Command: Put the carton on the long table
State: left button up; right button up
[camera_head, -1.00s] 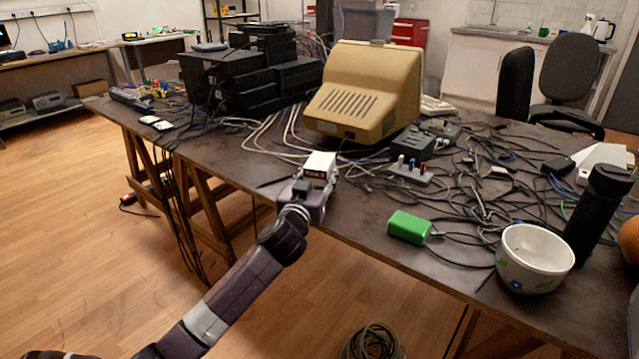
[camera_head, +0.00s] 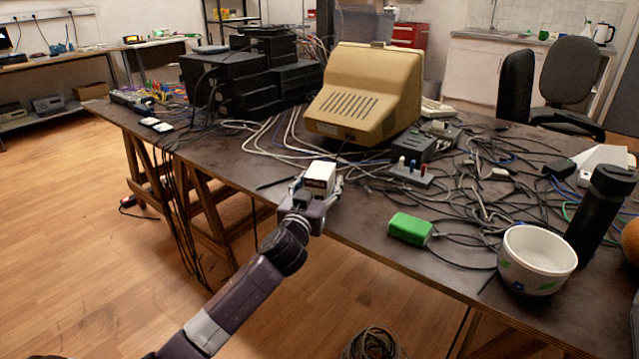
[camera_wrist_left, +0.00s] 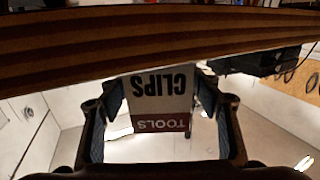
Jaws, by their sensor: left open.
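The carton (camera_head: 319,177) is a small white box with a brown-red band, upright at the near edge of the long table (camera_head: 360,215). It appears to rest on the tabletop, though my gripper hides its base in the head view. In the left wrist view the carton (camera_wrist_left: 160,95) appears upside down, with "CLIPS" and "TOOLS" printed on it. My left gripper (camera_head: 317,190) is open, with its fingers on either side of the carton. In the wrist view the fingers stand close beside it. My right gripper is not in view.
A beige monitor (camera_head: 365,95) stands behind the carton. A green box (camera_head: 409,229), a white bowl (camera_head: 537,260) and a black bottle (camera_head: 600,215) stand to the right. Tangled cables cover much of the right side. A strip of tabletop left of the carton is fairly clear.

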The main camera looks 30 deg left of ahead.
pick_arm(q)
jog(key=shift+r, duration=0.1)
jog(key=p+v, duration=0.1)
jog(key=v, duration=1.1)
jog(key=s+d+f+m+g+h, duration=0.1)
jog(key=s+d+f+g, duration=0.15)
jog(key=f, duration=0.55)
jog(key=s+d+f+g+h, duration=0.15)
jog(key=s+f, duration=0.25)
jog(key=f, duration=0.4)
jog(key=s+d+f+m+g, duration=0.1)
jog(key=s+d+f+g, duration=0.15)
jog(key=f, duration=0.65)
jog(key=s+d+f+m+g+h, duration=0.1)
jog(key=s+d+f+g, duration=0.3)
jog(key=s+f, duration=0.3)
jog(key=s+d+f+m+g+h, duration=0.2)
jog(key=s+d+f, duration=0.5)
jog(key=s, duration=0.5)
jog(key=shift+d+f+m+g, duration=0.2)
jog(key=shift+d+m+g, duration=0.1)
jog(key=shift+g, duration=0.55)
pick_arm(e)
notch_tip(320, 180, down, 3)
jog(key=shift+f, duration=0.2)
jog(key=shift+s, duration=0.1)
